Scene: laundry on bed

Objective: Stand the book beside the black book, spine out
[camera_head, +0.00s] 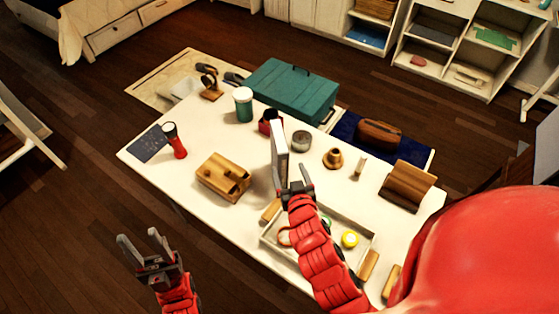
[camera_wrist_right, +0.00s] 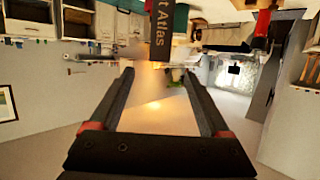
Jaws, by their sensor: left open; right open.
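A pale, slim book (camera_head: 279,150) stands upright near the middle of the white table. In the right wrist view its dark grey spine (camera_wrist_right: 160,32) shows part of a title ending in "Atlas". My right gripper (camera_head: 301,184) is open at the book's near lower end in the head view. In the wrist view the spine lies just beyond and between the open fingertips (camera_wrist_right: 160,75); I cannot tell whether they touch it. My left gripper (camera_head: 143,243) is open and empty, off the table's front left edge. I cannot pick out the black book with certainty.
The white table (camera_head: 225,140) holds a wooden block holder (camera_head: 224,178), a red flashlight (camera_head: 175,142), a teal-white jar (camera_head: 243,104), a metal tin (camera_head: 301,141) and a shallow tray (camera_head: 270,240). A teal chest (camera_head: 292,88) stands behind. An open shelf unit (camera_head: 462,55) is at the back right.

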